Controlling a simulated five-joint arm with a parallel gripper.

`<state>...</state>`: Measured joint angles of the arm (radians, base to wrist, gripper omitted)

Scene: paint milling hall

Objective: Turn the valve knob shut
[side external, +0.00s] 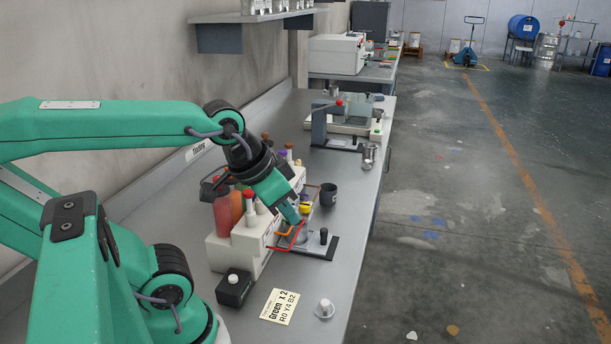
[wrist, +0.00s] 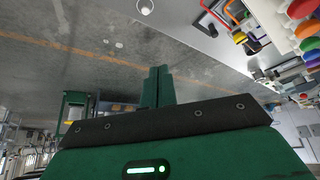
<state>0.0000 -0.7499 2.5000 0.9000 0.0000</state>
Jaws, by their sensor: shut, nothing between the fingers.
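A white dispenser (side external: 252,240) stands on the bench, with coloured bottles and knobs along it; I cannot tell which knob is the valve knob.
A dark cup (side external: 328,194) stands behind the gripper. A black post (side external: 323,236) rises from a plate at its right. The right bench edge is near.

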